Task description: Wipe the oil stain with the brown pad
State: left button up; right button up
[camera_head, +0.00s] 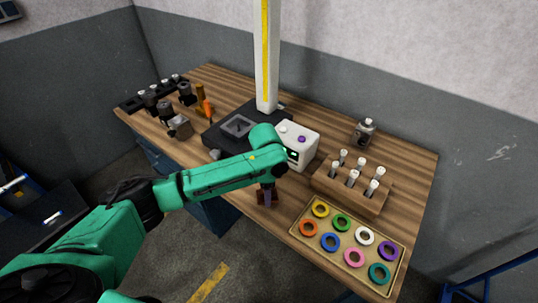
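My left gripper (267,196) points down at the front edge of the wooden workbench, just in front of the white box. A small dark brown block, which looks like the brown pad (261,199), is at its fingertips. The fingers overlap the block, and I cannot tell whether they are shut on it or whether it touches the bench. I cannot make out an oil stain; my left arm hides part of the bench. My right gripper is not in view.
The white box (298,146) stands close behind my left gripper. A tray of coloured rings (296,232) and a wooden rack of white-topped pegs (324,184) are at right. A black plate (212,138) with a column (267,60) is behind my forearm. Tool holders (167,107) stand at left.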

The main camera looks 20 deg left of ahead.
pick_arm(q)
jog(key=shift+w+d+r+p, duration=0.15)
jog(key=shift+w+r+p, duration=0.05)
jog(key=shift+r+p, duration=1.2)
jog(key=shift+p, duration=0.1)
jog(key=shift+r+p, duration=1.05)
jog(key=shift+r, duration=0.45)
